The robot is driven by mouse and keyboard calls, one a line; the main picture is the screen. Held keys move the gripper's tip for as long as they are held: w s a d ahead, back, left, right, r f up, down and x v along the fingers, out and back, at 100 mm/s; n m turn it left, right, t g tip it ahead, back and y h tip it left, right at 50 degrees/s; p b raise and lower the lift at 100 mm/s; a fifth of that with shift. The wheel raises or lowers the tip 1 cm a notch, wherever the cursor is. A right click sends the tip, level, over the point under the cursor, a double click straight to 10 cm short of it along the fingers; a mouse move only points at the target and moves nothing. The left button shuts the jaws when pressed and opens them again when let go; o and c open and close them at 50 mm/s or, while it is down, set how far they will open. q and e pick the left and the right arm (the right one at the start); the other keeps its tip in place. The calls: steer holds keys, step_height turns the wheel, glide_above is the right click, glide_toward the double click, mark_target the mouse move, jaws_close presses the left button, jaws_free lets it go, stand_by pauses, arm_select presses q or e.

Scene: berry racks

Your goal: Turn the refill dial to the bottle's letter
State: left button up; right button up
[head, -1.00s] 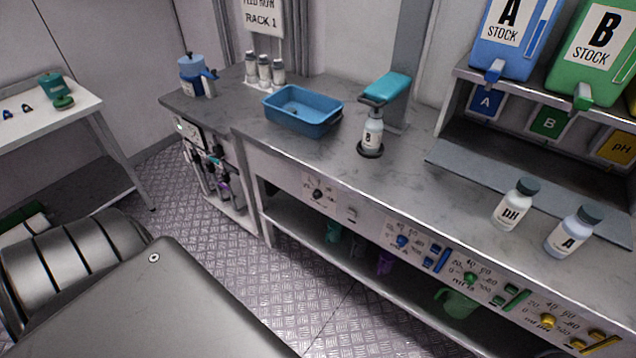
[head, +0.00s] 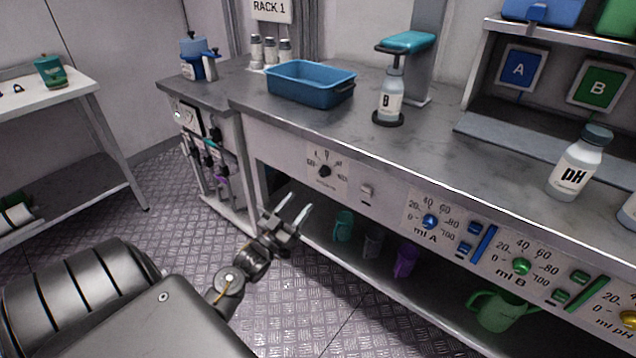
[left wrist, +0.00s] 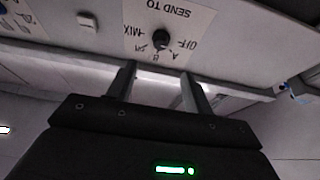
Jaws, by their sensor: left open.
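The black refill dial (head: 325,171) sits on a white label plate on the bench front. The left wrist view shows the dial knob (left wrist: 161,39) upside down, with the words SEND TO and the marks OFF, A, B, pH and MIX. I cannot tell which mark it points at. The white bottle (head: 389,105) stands upright on a black disc under the teal-topped dispenser (head: 407,43); its label appears to read B. My left gripper (head: 298,203) is open and empty, below and left of the dial, apart from it. My right gripper is out of view.
A white switch (head: 366,191) is just right of the dial. Blue, green and yellow dosing dials follow further right. A blue tray (head: 311,84) and a pH bottle (head: 579,164) stand on the bench. Coloured jugs are on the lower shelf (head: 370,272).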

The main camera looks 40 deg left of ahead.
mark_target(322, 174)
arm_select(q)
steer(key=x, duration=1)
steer(key=shift+w, duration=0.25)
steer(key=c, duration=1)
steer(key=shift+o, duration=0.2)
